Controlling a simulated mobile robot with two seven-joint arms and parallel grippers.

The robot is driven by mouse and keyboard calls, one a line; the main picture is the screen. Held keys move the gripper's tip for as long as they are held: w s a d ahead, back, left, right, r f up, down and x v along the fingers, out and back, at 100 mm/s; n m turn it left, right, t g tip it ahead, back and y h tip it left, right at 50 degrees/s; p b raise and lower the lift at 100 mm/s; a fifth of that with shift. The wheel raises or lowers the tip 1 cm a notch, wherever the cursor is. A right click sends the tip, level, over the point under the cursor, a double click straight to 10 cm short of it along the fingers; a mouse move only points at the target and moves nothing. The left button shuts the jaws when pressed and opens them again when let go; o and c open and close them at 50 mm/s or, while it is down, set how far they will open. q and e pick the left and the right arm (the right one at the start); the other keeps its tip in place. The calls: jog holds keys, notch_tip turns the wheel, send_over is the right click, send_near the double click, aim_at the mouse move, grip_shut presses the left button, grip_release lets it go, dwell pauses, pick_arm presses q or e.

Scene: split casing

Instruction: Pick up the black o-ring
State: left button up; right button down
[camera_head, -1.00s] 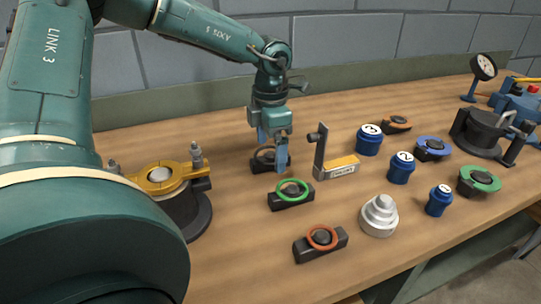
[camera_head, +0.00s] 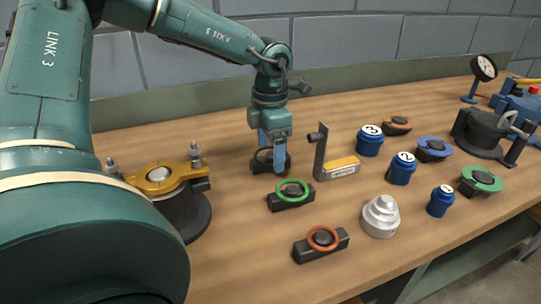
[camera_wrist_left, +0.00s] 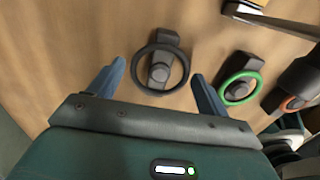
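The black o-ring (camera_wrist_left: 186,72) lies around the round post of a dark holder (camera_wrist_left: 166,40) in the left wrist view. My left gripper (camera_wrist_left: 158,71) is open, its two blue fingers on either side of the ring with a gap on both sides. In the head view my left gripper (camera_head: 272,163) points down over this holder (camera_head: 258,167), and its fingers hide much of the ring. Whether the fingertips reach down to the ring's level is hard to tell. My right gripper is not in view.
A green ring on its holder (camera_head: 291,200) is close in front, with a red ring on its holder (camera_head: 321,244) further forward. An upright grey bracket with a yellow block (camera_head: 342,167) stands just right of the gripper. A yellow-topped casing (camera_head: 172,200) stands to the left.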

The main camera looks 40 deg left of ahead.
pick_arm(q)
grip_shut()
dwell(0.7)
